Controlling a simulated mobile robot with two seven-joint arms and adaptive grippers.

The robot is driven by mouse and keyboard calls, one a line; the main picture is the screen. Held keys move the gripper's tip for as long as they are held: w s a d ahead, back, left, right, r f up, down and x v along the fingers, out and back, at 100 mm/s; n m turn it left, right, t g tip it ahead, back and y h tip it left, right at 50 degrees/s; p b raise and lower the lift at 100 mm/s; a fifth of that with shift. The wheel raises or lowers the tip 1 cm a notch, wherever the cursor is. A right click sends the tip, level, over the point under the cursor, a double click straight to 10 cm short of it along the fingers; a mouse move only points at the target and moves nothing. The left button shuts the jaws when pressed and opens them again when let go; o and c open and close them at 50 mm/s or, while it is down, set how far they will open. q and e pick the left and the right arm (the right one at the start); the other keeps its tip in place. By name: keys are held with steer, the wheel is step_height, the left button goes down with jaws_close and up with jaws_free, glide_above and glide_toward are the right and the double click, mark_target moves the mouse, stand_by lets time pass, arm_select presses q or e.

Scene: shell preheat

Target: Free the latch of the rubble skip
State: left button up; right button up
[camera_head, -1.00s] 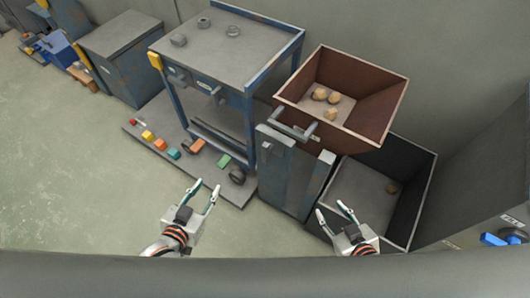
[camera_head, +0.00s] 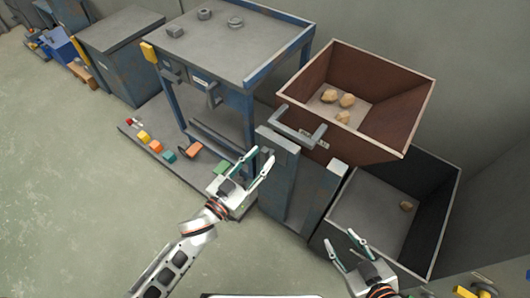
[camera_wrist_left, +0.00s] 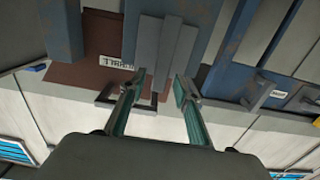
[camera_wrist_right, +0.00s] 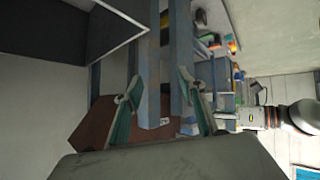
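The rubble skip (camera_head: 372,130) is a brown open box with several tan stones in it, held at blue-grey posts (camera_head: 280,185). A grey U-shaped handle (camera_head: 315,135) sticks out of its near side. The latch is not clearly told apart from the post tops. My left gripper (camera_head: 262,155) is open and empty, at the left of the near post. In the left wrist view, the skip (camera_wrist_left: 85,75) shows its upside-down label, and a grey bar (camera_wrist_left: 172,45) stands beyond the open fingers.
A dark open bin (camera_head: 375,210) with one stone stands below the skip. At the left are a blue-framed workbench (camera_head: 235,60) and a low grey plinth (camera_head: 150,155) with several coloured blocks. The floor (camera_head: 60,190) at the left is clear.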

arm_select(q)
steer(key=shift+x, duration=1.05)
steer(key=shift+w+d, duration=0.25)
arm_select(e)
steer(key=shift+w+a+r, duration=0.15)
steer(key=shift+w+r, duration=0.15)
steer(key=shift+w, duration=0.05)
arm_select(q)
jaws_close()
arm_select(e)
steer(key=shift+f, duration=0.1)
